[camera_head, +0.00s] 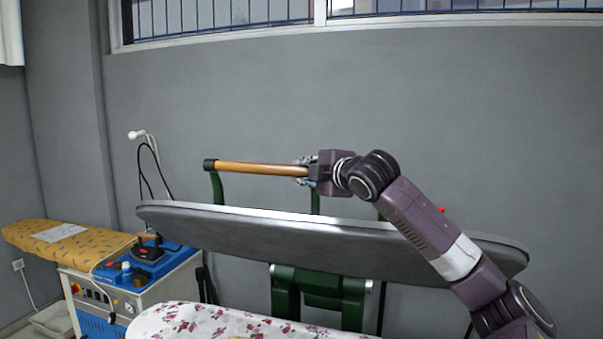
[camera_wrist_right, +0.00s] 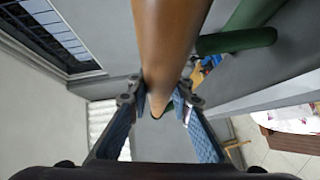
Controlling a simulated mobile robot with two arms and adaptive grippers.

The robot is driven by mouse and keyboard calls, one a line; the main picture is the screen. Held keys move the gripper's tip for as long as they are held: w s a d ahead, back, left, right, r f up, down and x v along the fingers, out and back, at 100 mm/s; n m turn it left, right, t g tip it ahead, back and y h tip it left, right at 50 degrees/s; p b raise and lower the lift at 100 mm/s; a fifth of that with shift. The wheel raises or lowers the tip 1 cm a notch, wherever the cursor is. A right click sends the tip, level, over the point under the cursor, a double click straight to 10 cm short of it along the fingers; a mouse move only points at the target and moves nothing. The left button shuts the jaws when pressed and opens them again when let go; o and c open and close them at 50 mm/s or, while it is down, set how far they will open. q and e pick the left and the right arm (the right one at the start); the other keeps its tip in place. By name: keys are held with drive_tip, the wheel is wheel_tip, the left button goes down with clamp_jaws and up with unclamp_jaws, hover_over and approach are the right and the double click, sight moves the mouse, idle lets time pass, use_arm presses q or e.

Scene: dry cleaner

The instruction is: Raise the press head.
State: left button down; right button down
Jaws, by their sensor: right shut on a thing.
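The press head (camera_head: 300,240) is a long grey padded plate, raised and tilted well above the floral-covered board (camera_head: 215,322). A wooden handle bar (camera_head: 262,169) runs along above its upper edge on green brackets. My right gripper (camera_head: 303,171) is around the bar near its middle, its arm reaching in from the right across the press head. In the right wrist view the bar (camera_wrist_right: 168,50) passes between the two blue-padded fingers (camera_wrist_right: 158,112), which are shut on it. My left gripper is not in view.
A green hinge mount (camera_head: 318,290) stands below the press head. An ironing board with a yellow patterned cover (camera_head: 70,245) and a blue-and-white steam unit (camera_head: 140,275) stand at the left. The grey wall (camera_head: 400,100) is behind, with free air above the bar.

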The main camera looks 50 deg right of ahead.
drive_tip(key=c, duration=1.7)
unclamp_jaws()
drive_tip(key=shift+d, duration=0.1)
drive_tip(key=v, duration=1.2)
drive_tip(key=shift+f, duration=0.1)
